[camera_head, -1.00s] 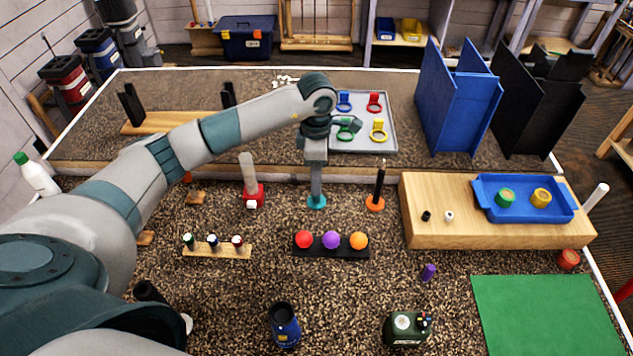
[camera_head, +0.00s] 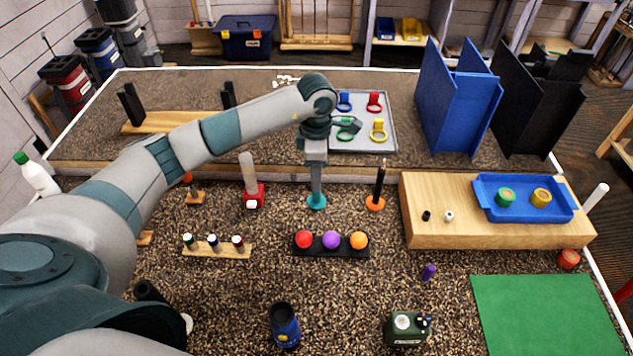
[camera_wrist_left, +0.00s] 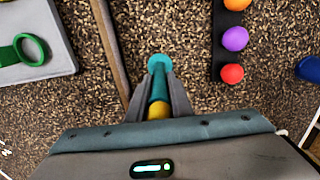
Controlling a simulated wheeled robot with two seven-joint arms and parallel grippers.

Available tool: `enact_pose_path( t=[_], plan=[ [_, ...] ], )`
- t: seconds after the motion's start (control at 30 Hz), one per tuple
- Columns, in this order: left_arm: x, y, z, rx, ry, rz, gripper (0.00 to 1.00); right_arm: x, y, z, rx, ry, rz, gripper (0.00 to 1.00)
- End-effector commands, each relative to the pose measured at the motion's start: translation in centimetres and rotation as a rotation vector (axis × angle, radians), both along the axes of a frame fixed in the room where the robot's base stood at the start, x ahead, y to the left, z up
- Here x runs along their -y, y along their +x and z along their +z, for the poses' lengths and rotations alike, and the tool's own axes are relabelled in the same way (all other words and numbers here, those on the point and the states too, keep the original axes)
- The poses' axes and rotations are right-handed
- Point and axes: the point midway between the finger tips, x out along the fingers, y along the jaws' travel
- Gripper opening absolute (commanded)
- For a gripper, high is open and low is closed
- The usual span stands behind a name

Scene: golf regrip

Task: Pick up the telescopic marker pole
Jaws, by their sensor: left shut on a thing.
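A teal marker pole with a round teal base (camera_head: 316,202) stands in the middle of the near ground strip. In the left wrist view its teal shaft (camera_wrist_left: 158,86) and yellow top (camera_wrist_left: 158,110) sit between the fingers. My left gripper (camera_head: 316,185) points straight down over the pole and is shut on it. The fingers hide most of the shaft in the head view. The base appears to be on the ground. My right gripper is not in view.
A black pole on an orange base (camera_head: 375,203) stands close on the right, and a red-based grey post (camera_head: 253,196) on the left. A black rack with several balls (camera_head: 331,240) is in front. A wooden edge (camera_head: 290,174) runs just behind.

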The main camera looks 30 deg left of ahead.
Motion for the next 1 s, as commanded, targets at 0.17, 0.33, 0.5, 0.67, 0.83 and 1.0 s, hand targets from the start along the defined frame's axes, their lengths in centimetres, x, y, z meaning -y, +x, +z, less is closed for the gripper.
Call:
enact_pose_path(
  t=[0.17, 0.33, 0.5, 0.67, 0.83, 1.0],
  plan=[
    [0.0, 0.1, 0.3, 0.002, 0.0, 0.0, 0.0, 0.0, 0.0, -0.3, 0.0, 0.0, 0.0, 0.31],
    [0.0, 0.1, 1.6, 0.004, 0.0, -0.001, 0.0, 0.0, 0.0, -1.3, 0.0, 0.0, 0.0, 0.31],
    [0.0, 0.1, 3.9, 0.005, 0.0, -0.001, 0.0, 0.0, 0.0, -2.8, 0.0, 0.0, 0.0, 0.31],
    [3.3, -0.3, 5.6, 0.005, -0.002, -0.006, 0.0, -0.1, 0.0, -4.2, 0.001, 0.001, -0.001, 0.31],
    [6.7, -0.7, 7.7, 0.005, -0.002, -0.006, 0.0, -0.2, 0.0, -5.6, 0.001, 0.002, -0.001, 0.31],
    [9.3, -1.1, 9.5, 0.004, 0.0, -0.003, 0.0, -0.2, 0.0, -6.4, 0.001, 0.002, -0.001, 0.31]
  ],
)
